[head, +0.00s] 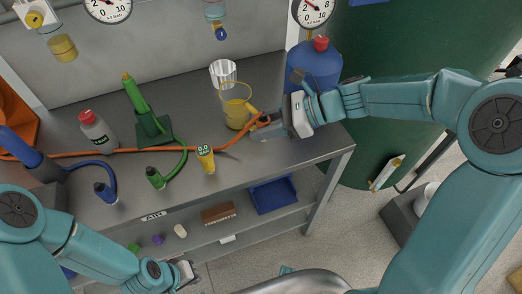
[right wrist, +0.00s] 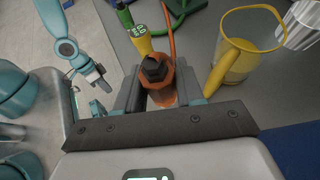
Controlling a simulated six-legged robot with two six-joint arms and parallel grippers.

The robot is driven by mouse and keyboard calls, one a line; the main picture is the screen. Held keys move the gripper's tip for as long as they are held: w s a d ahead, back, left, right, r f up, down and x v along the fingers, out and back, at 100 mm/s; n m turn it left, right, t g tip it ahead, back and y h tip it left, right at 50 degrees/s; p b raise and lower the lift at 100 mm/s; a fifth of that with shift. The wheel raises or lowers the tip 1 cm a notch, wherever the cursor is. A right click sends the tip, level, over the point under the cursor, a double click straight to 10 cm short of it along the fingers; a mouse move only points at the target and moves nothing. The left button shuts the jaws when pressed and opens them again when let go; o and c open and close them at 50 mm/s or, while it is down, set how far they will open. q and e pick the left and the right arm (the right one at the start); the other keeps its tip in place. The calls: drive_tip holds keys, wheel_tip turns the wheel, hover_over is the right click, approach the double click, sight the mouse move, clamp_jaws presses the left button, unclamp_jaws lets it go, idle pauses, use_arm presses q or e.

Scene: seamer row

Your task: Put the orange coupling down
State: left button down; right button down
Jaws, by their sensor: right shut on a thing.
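My right gripper (head: 272,124) is over the right part of the grey bench. In the right wrist view its jaws (right wrist: 158,92) are shut on the orange coupling (right wrist: 157,72), which has a dark hex end. In the head view the gripper mostly hides the coupling. The orange hose (head: 120,151) runs from it leftward across the bench. I cannot tell whether the coupling touches the bench top. My left gripper (head: 186,274) is low at the front, below the bench top and away from the coupling; its finger gap is unclear.
A pitcher (head: 236,112) with yellow liquid stands close left of the right gripper, a clear cup (head: 223,72) behind it. A blue jug (head: 314,66) is behind the gripper. A yellow meter (head: 206,159), green coupling (head: 155,178) and blue coupling (head: 105,193) line the front. Bare bench (head: 255,160) lies right of the meter.

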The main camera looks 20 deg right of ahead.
sight(263, 158)
wheel_tip(263, 158, down, 8)
drive_tip(key=shift+s+f+b, duration=0.15)
drive_tip(key=shift+b, duration=0.5)
drive_tip(key=shift+f, duration=0.4)
drive_tip(key=shift+r, duration=0.1)
drive_tip(key=c, duration=0.7)
unclamp_jaws()
drive_tip(key=shift+f, duration=0.2)
drive_tip(key=shift+r, duration=0.1)
